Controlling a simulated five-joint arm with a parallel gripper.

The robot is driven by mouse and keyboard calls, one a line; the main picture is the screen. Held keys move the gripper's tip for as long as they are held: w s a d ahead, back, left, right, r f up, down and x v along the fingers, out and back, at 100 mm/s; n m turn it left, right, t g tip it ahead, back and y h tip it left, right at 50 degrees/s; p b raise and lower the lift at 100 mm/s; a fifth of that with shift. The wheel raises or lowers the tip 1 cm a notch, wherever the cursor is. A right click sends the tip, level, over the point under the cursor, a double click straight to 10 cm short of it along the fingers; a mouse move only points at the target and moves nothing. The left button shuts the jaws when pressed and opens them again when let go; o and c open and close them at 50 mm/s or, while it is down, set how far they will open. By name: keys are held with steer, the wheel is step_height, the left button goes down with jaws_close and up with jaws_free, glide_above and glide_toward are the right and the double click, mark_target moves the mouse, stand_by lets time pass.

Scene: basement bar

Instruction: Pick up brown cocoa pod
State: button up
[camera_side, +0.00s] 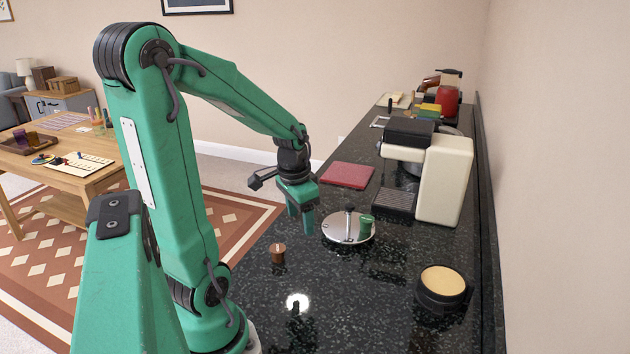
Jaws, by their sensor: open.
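The brown cocoa pod (278,253) is a small capsule with a paler top, standing on the black speckled counter (355,300) near its left edge. My gripper (301,222) is open and empty, with its green fingers pointing down. In the picture it is above and to the right of the brown pod, apart from it. How high the fingertips are over the counter is hard to tell from this one view.
A cream coffee machine (443,180), a red mat (348,175) and a black round container (443,287) are also on the counter. The counter's front middle is clear.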

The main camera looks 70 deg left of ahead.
steer(key=g+h, duration=0.1)
glide_above(278, 248)
steer(key=shift+n, duration=0.3)
steer(key=f, duration=0.6)
steer(key=shift+s, duration=0.2)
steer(key=shift+f, duration=1.35)
steer(key=shift+f, duration=0.15)
steer(key=shift+w+f, duration=0.15)
steer(key=shift+f, duration=2.3)
steer(key=c, duration=1)
